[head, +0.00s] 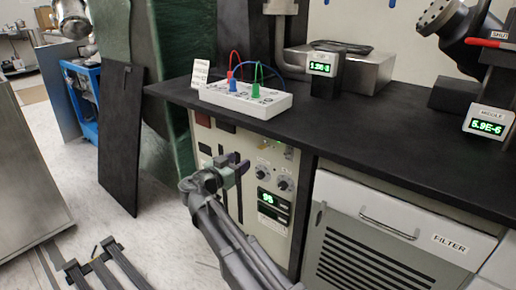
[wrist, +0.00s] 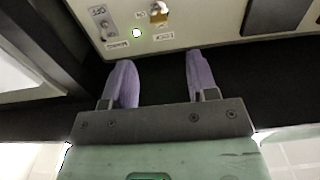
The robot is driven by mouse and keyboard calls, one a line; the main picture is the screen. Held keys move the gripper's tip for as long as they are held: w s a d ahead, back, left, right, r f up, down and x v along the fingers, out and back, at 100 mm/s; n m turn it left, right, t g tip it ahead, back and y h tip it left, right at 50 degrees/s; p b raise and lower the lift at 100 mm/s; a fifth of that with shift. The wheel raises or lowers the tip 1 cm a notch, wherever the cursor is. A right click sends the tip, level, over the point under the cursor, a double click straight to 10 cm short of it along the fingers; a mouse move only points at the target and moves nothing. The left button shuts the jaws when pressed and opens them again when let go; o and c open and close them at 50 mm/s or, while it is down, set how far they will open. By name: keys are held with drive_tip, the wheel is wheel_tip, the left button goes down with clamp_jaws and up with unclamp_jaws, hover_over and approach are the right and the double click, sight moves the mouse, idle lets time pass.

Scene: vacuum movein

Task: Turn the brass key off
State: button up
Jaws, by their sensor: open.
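The brass key (wrist: 158,12) sits in a cream control panel (wrist: 205,20) at the top of the wrist view, partly cut by the frame edge. The key's turn position is hard to tell. My gripper (wrist: 160,62) is open and empty, its two purple fingers spread below the key in the wrist view and apart from it. In the head view my gripper (head: 234,163) is in front of the same panel (head: 273,168), under the black bench. The key is too small to make out clearly there.
A metal toggle switch (wrist: 103,20) is left of the lamp. In the head view, knobs (head: 285,183) and a green display (head: 265,199) are lower on the panel. The bench top (head: 340,125) overhangs it. A white socket box (head: 245,98) with coloured cables stands on top.

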sight(259, 148)
drive_tip(key=x, duration=1.1)
drive_tip(key=c, duration=0.9)
